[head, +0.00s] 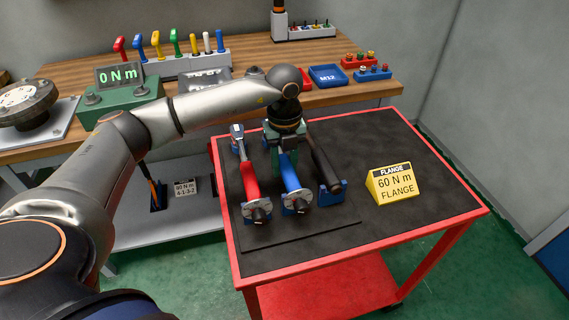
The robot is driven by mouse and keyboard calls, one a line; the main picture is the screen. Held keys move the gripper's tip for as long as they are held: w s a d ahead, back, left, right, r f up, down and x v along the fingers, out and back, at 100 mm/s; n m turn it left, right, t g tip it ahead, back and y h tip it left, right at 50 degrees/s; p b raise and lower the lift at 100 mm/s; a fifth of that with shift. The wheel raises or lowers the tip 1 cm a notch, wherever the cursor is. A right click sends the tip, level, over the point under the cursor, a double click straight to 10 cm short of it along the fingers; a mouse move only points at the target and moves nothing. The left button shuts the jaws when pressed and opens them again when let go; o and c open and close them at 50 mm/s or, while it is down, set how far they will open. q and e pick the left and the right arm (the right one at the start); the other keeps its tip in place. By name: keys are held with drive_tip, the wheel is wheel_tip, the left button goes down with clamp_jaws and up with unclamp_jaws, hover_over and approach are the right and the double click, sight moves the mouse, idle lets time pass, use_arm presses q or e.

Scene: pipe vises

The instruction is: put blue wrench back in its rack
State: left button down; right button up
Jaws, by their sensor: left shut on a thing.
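The blue wrench (288,172) lies lengthwise on the rack on the red cart's dark top, between a red wrench (249,182) and a black-handled one (325,161). Its near end is at a blue rack bracket (298,203); I cannot tell whether it rests fully in it. My left gripper (285,149) reaches down from above and is shut on the blue wrench toward its far end. The gripper and wrist hide the wrench's far end and the far bracket there. My right gripper is not in view.
A yellow flange sign reading 60 N m (392,183) stands on the red cart (452,225) right of the rack. The cart top's right side is otherwise clear.

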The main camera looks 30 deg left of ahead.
use_arm(q)
drive_tip(key=shift+f, duration=0.2)
idle(0.6)
drive_tip(key=shift+c, duration=2.3)
unclamp_jaws()
wheel_tip(320, 180, up, 13)
drive_tip(key=shift+f+p, duration=0.2)
drive_tip(key=shift+p, duration=0.1)
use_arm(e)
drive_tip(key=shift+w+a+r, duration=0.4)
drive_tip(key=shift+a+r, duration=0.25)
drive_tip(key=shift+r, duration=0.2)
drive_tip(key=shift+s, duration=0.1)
